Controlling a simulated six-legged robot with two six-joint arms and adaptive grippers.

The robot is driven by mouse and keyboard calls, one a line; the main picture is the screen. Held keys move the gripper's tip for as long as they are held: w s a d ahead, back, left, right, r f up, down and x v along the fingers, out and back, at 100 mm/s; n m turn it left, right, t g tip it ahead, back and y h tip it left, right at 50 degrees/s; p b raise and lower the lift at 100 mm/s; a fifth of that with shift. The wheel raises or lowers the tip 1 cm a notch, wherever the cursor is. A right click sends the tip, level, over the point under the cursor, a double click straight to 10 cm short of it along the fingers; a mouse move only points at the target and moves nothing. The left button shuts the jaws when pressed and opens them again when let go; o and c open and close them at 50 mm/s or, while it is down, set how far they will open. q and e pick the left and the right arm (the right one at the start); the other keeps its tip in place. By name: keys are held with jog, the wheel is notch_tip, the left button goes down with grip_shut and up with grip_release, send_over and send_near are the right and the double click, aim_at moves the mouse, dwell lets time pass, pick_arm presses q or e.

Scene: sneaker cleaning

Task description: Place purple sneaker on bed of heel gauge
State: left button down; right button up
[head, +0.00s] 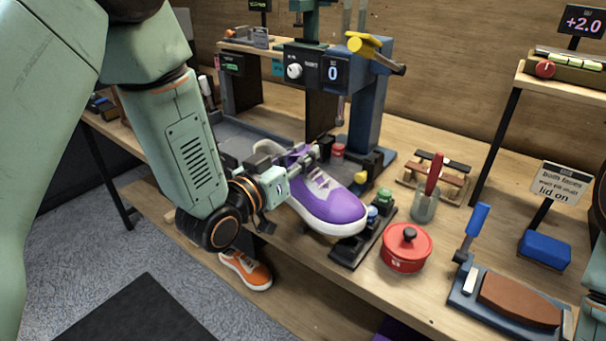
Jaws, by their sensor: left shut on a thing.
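The purple sneaker (333,205) with a white sole is in the middle of the head view, toe pointing to the lower right. My left gripper (300,160) is shut on its upper near the ankle opening, hiding part of the heel end. The sneaker appears held above the bench; I cannot tell whether its sole touches anything. Behind it stands a blue frame with a knob and a display reading 0, which looks like the heel gauge (367,115). Its bed is largely hidden by the sneaker and my arm.
A black rack with coloured knobs (352,247) is close by the toe. An orange sneaker (246,270) sits on the lower shelf.

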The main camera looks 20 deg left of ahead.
aim_at(296, 177)
pick_arm(q)
jog(key=f, duration=0.3)
jog(key=shift+s+d+b, duration=0.25)
jog(key=shift+d+b, duration=0.1)
jog(key=shift+w+f, duration=0.1)
jog(key=shift+w, duration=0.1)
jog(key=shift+w+a, duration=0.1)
jog(key=c, duration=1.6)
grip_release()
jog(key=shift+a+f, duration=0.1)
jog(key=shift+a, duration=0.05)
jog(key=shift+o, duration=2.2)
jog(key=shift+s, duration=0.25)
jog(key=shift+w+d, duration=0.15)
jog(key=shift+d, duration=0.05)
jog(key=shift+a, duration=0.1)
